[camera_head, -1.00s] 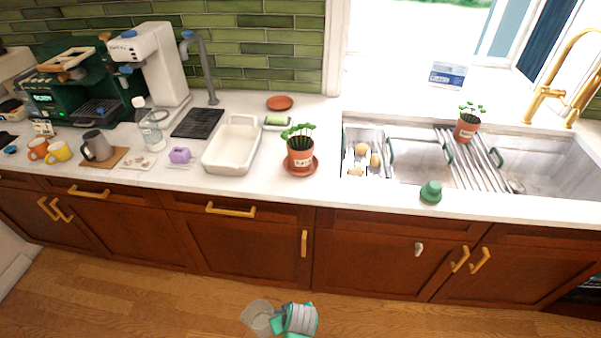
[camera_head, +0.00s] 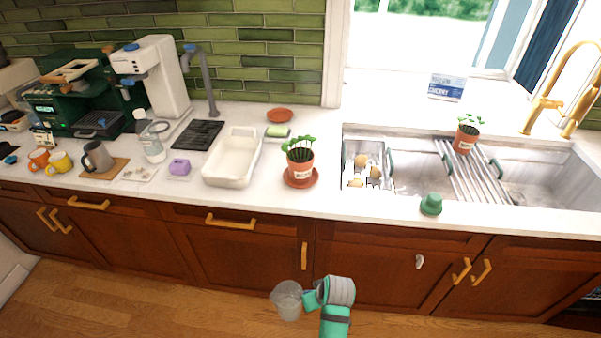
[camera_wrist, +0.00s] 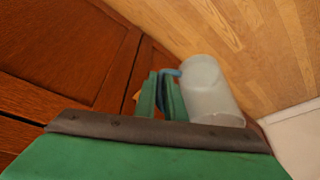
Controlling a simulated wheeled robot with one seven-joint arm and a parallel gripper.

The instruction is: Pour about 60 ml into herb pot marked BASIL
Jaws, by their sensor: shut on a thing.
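My gripper (camera_head: 311,297) is shut on a translucent jug (camera_head: 288,301), low in front of the cabinets and over the wood floor. The wrist view shows the jug (camera_wrist: 205,88) beside my green fingers (camera_wrist: 163,96), which close on its bluish handle. I cannot tell how much liquid is in it. One potted herb (camera_head: 300,162) stands on a terracotta saucer on the counter, left of the sink. Another potted herb (camera_head: 465,137) stands at the sink's rack. Both pots carry a white label, too small to read, so I cannot tell which is BASIL.
A white tray (camera_head: 232,158) lies left of the nearer pot. The sink (camera_head: 405,180) has a rack (camera_head: 470,172) and a basket with brownish items. A green knob-like object (camera_head: 431,205) sits on the front edge. Mugs and coffee machines stand at left.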

